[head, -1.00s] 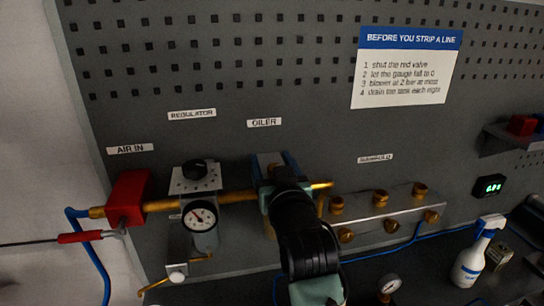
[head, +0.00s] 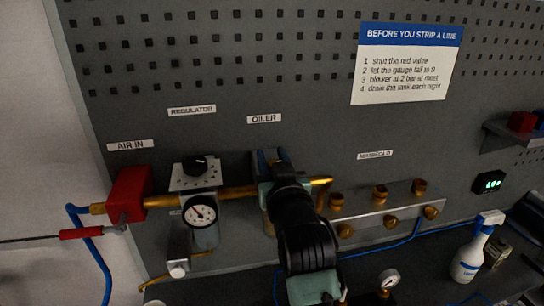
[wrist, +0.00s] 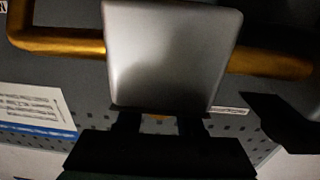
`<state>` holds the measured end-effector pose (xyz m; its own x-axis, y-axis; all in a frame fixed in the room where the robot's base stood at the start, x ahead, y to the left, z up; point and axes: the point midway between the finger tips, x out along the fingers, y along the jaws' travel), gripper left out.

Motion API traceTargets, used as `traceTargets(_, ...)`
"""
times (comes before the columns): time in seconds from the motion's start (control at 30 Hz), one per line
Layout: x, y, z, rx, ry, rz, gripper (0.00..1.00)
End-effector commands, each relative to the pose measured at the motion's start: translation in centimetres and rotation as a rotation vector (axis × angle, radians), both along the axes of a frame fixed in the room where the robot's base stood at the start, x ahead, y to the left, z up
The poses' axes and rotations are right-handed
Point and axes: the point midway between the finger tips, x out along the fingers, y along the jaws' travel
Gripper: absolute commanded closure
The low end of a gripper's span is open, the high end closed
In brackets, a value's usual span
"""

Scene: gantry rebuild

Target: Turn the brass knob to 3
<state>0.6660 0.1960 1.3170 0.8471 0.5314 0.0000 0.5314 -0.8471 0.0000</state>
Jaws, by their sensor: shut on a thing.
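My gripper (wrist: 160,122) is at the oiler, below the OILER label in the head view. In the wrist view the oiler's grey metal body (wrist: 170,55) fills the middle, upside down. The fingers are shut on the knob. In the head view my gripper (head: 270,165) and wrist cover the knob and most of the oiler. The knob's scale, its pointer and the number 3 are not visible.
Brass pipe runs through the oiler. Left of it are the regulator (head: 195,175) with its gauge (head: 201,214) and the red valve (head: 130,193). The manifold (head: 365,212) with several brass fittings is close on the right. A spray bottle (head: 474,255) stands at the lower right.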

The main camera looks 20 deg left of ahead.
Motion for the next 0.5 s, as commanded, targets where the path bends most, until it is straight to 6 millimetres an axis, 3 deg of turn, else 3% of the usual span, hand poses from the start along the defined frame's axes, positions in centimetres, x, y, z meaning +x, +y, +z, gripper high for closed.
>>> traceTargets(0.5,0.12,-0.19,0.09,0.001,0.003,-0.233,1.00)
